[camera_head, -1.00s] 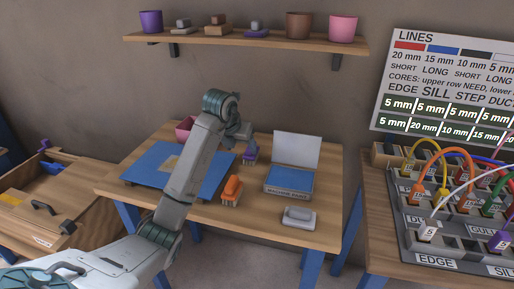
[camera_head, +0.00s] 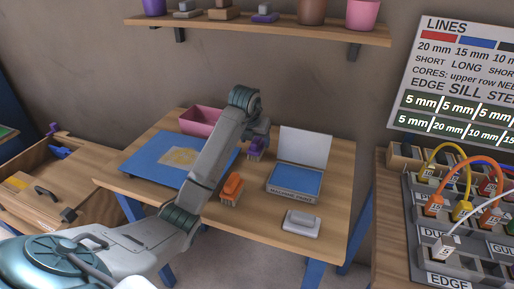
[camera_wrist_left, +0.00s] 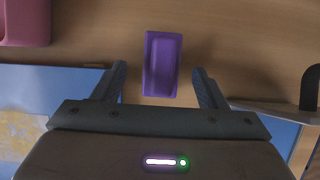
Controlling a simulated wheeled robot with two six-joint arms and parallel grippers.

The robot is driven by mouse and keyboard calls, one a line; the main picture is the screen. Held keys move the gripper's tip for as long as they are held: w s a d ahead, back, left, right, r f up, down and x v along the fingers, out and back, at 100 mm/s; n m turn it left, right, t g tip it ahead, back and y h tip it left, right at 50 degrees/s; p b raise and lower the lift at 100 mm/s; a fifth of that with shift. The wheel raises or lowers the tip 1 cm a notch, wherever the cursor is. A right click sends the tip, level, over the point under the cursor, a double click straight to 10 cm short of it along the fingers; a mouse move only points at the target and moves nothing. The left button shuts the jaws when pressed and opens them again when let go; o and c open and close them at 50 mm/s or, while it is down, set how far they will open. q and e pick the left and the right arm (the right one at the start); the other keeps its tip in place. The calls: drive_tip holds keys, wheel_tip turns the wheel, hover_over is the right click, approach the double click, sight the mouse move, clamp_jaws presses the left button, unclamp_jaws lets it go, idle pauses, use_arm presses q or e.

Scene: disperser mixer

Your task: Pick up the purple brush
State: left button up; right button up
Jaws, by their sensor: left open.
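The purple brush (camera_head: 257,148) stands on the wooden table, behind the orange brush and left of the box with the raised lid. In the left wrist view the purple brush (camera_wrist_left: 162,64) shows from above, lying between and just beyond the two fingertips. My left gripper (camera_wrist_left: 160,80) is open, with one finger on each side of the brush and gaps on both sides. In the head view my left gripper (camera_head: 258,132) is over the brush and partly hides it. My right gripper is not in view.
An orange brush (camera_head: 231,188), a grey brush (camera_head: 301,222) and a box with a raised lid (camera_head: 293,180) are on the table. A blue mat (camera_head: 150,165) and pink bin (camera_head: 203,120) lie left. A panel with coloured cables (camera_head: 430,235) stands right.

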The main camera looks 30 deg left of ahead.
sight(256, 140)
use_arm(q)
drive_tip(key=x, duration=0.3)
drive_tip(key=shift+d+p, duration=0.15)
drive_tip(key=shift+p, duration=0.2)
drive_tip(key=shift+w+f, duration=0.15)
drive_tip(key=shift+f, duration=0.3)
drive_tip(key=c, duration=1.1)
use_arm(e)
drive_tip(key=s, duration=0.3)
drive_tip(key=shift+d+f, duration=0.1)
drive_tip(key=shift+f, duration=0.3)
use_arm(q)
drive_tip(key=shift+r, duration=0.1)
